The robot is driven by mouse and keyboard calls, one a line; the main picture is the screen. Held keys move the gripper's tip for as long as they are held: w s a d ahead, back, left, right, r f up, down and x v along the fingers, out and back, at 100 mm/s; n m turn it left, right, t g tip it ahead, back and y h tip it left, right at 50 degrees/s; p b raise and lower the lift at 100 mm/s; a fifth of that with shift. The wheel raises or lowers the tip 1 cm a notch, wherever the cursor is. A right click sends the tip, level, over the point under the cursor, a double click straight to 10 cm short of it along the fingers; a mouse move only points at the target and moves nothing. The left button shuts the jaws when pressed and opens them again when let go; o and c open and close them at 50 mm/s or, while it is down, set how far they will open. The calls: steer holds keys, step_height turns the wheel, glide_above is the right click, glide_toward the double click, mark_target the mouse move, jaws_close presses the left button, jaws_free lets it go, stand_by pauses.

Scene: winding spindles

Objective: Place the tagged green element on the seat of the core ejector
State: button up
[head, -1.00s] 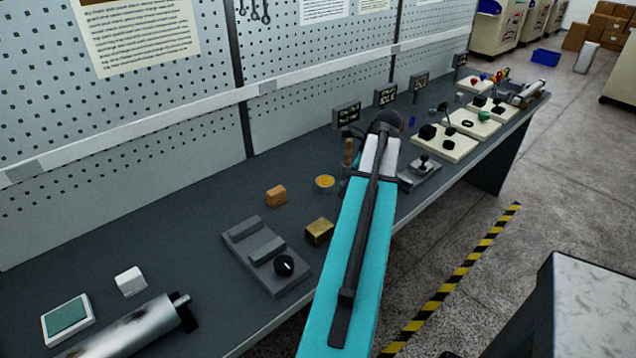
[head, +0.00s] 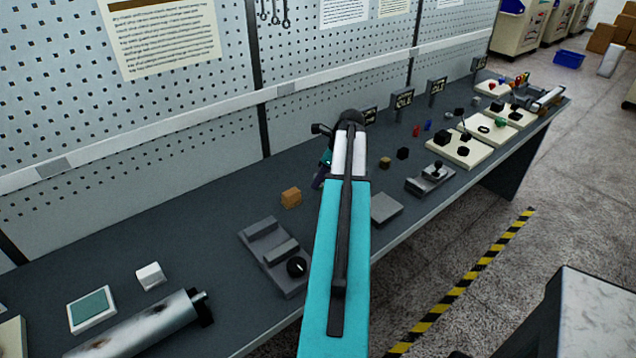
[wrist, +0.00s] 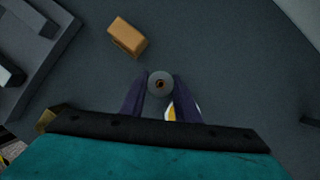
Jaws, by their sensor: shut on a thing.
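My gripper (wrist: 160,82) is shut on a round-topped pale grey piece (wrist: 159,86) with a brownish centre, seen end-on in the wrist view. Its sides are hidden there, so I cannot tell whether it is green or tagged. In the head view my gripper (head: 319,177) is small and partly behind my arm, over the bench. A small green piece (head: 501,122) sits on a cream board at the far right; I see no tag on it. I cannot tell which fixture is the core ejector; a grey stepped fixture with a black knob (head: 262,235) stands left of my arm.
An orange-brown block (head: 291,198) lies near my gripper, also in the wrist view (wrist: 127,37). A yellow-and-white thing (wrist: 172,111) shows beside the right finger, and a brass block (wrist: 45,119) at lower left. A metal roller (head: 150,325) lies front left. A pegboard (head: 180,80) backs the bench.

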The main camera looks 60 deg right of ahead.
steer(key=shift+w+f, duration=0.1)
steer(key=shift+w, duration=0.4)
steer(key=shift+f, duration=0.15)
steer(key=shift+f+p, duration=0.8)
steer(key=shift+f, duration=0.8)
steer(key=shift+f, duration=0.15)
steer(key=o, duration=1.1)
steer(key=shift+r, duration=0.2)
steer(key=shift+b+v, duration=1.35)
steer(key=shift+v, duration=4.65)
